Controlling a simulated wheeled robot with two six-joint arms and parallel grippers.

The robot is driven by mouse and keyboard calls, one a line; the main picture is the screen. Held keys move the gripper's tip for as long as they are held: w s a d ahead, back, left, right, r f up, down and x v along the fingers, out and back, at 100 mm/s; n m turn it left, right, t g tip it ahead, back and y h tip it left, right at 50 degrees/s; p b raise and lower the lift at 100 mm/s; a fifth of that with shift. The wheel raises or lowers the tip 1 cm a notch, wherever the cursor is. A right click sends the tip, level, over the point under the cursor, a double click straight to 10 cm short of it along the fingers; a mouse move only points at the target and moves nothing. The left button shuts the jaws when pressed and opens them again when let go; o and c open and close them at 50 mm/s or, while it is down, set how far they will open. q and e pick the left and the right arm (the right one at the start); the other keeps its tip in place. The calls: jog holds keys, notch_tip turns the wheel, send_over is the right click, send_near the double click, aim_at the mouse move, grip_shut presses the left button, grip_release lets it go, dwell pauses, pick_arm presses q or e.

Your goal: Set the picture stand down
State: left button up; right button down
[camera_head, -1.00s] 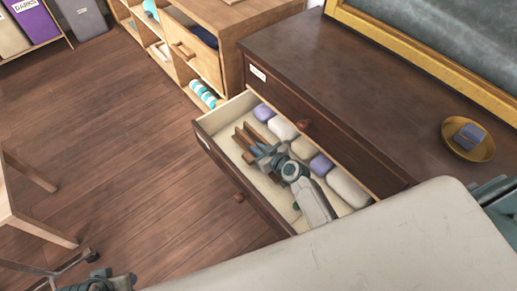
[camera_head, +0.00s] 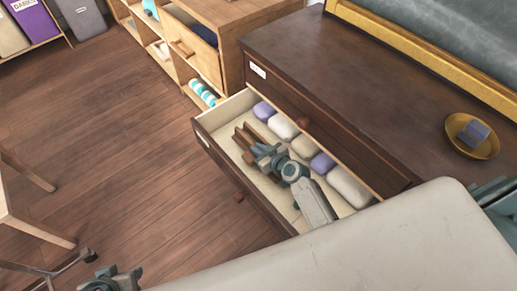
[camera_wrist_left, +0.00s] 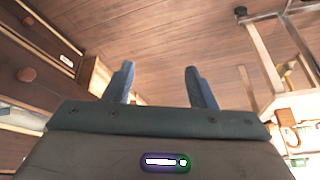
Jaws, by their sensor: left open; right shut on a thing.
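The picture stand (camera_head: 246,138) is a brown wooden piece inside the open drawer, toward the drawer's left part. My right gripper (camera_head: 259,152) reaches into the drawer and is shut on the stand; its fingers hide part of it. I cannot tell whether the stand touches the drawer bottom. My left gripper (camera_head: 112,281) shows at the lower left edge in the head view. In the left wrist view its two fingers (camera_wrist_left: 163,86) are apart with nothing between them, above the wooden floor.
The pale-lined drawer (camera_head: 207,127) juts from a dark dresser (camera_head: 350,70). Several rolled cloths (camera_head: 304,145) line its back side. A yellow dish (camera_head: 483,148) holding a purple block (camera_head: 474,131) sits on the dresser top. A wooden shelf unit (camera_head: 240,25) stands behind.

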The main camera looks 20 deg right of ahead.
jog(key=c, duration=1.5)
grip_release()
jog(key=shift+o, duration=0.2)
jog(key=shift+r, duration=0.15)
